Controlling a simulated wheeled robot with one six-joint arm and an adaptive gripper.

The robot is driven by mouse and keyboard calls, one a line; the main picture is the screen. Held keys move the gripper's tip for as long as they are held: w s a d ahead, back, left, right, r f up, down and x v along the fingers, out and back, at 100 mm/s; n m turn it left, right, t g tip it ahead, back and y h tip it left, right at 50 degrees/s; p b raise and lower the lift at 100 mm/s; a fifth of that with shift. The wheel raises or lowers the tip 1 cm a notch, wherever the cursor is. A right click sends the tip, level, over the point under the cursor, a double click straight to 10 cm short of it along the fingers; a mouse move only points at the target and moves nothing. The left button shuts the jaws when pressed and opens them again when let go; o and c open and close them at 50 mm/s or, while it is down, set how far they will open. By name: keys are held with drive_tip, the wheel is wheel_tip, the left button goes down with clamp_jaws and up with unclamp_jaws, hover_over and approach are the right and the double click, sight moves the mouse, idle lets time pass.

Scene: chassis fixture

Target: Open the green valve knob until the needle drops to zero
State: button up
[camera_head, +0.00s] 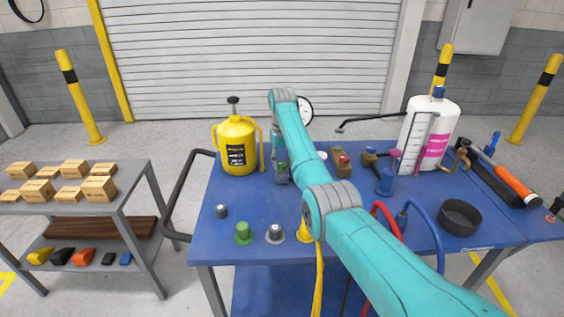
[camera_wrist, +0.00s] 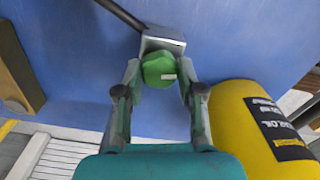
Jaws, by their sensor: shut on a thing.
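The green valve knob (camera_wrist: 157,69) sits on a grey block (camera_wrist: 163,41) in the wrist view, with a small pale mark on its face. My gripper (camera_wrist: 160,76) has one finger on each side of the knob and is shut on it. In the head view my gripper (camera_head: 279,153) points down at the back of the blue table, with a bit of green knob (camera_head: 282,165) showing beneath it. A white round gauge (camera_head: 307,110) stands behind my arm, which hides part of it. Its needle is too small to read.
A yellow oil can (camera_head: 237,147) stands close to the left of my gripper on the blue table (camera_head: 235,195). A brown block with a red knob (camera_head: 340,161) and a blue valve (camera_head: 386,178) stand to the right. Small caps and knobs line the front.

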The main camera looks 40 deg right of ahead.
sight(282, 163)
drive_tip(key=n, duration=1.3)
drive_tip(key=shift+n, duration=0.4)
idle(0.3)
drive_tip(key=o, duration=1.1)
drive_tip(key=shift+o, duration=0.2)
drive_tip(key=shift+r, duration=0.1)
drive_tip(key=shift+r, duration=3.6)
